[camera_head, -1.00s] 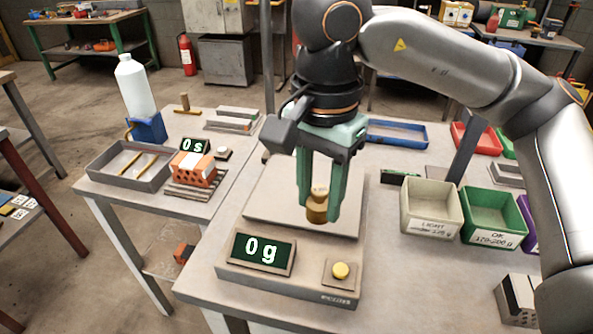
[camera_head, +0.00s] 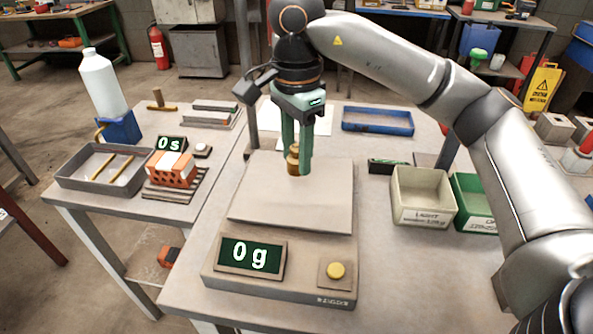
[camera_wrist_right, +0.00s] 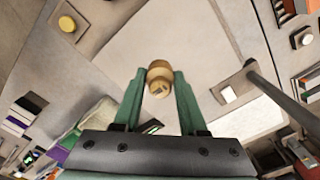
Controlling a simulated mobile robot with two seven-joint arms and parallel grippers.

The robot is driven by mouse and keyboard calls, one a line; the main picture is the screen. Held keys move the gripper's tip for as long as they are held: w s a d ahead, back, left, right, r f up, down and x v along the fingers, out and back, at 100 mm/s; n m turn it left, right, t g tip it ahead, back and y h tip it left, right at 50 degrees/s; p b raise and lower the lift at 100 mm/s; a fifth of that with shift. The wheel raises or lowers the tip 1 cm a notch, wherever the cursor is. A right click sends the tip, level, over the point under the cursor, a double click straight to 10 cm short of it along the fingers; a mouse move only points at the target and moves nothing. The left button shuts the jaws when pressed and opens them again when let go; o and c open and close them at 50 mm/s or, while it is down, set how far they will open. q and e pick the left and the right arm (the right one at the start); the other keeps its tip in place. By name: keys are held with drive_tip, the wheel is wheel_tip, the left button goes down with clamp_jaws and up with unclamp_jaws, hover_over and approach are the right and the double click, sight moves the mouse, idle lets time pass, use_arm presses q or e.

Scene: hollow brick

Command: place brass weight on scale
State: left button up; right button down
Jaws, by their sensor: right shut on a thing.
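The brass weight (camera_head: 293,157) is a small knobbed cylinder pinched between the green fingers of my right gripper (camera_head: 298,168). In the right wrist view the weight (camera_wrist_right: 159,78) sits between the fingertips (camera_wrist_right: 158,92). The scale (camera_head: 290,205) has a flat, bare beige plate. Its display (camera_head: 251,256) reads 0 g, and a yellow button (camera_head: 336,270) is beside it. In the head view the weight and fingertips overlap the plate's back edge; their exact height above it is hard to tell. My left gripper is not in view.
Right of the scale are a cream bin (camera_head: 423,197) labelled LIGHT and a green bin (camera_head: 473,203). A blue tray (camera_head: 377,121) lies behind. On the left table are a grey tray (camera_head: 75,180), an orange brick (camera_head: 171,170) and a white bottle (camera_head: 101,84).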

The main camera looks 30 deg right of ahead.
sight(297, 185)
drive_tip(key=shift+w+d+f, duration=0.3)
drive_tip(key=shift+w+f, duration=0.35)
drive_tip(key=shift+f, duration=0.15)
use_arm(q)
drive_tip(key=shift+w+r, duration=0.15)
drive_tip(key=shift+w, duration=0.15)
use_arm(e)
drive_tip(key=shift+w+d+f, duration=0.1)
drive_tip(key=shift+w+f, duration=0.1)
drive_tip(key=shift+f, duration=1.55)
drive_tip(key=shift+f, duration=0.1)
drive_tip(key=shift+f+b, duration=0.15)
drive_tip(key=shift+b, duration=0.2)
drive_tip(key=shift+c, duration=2.3)
unclamp_jaws()
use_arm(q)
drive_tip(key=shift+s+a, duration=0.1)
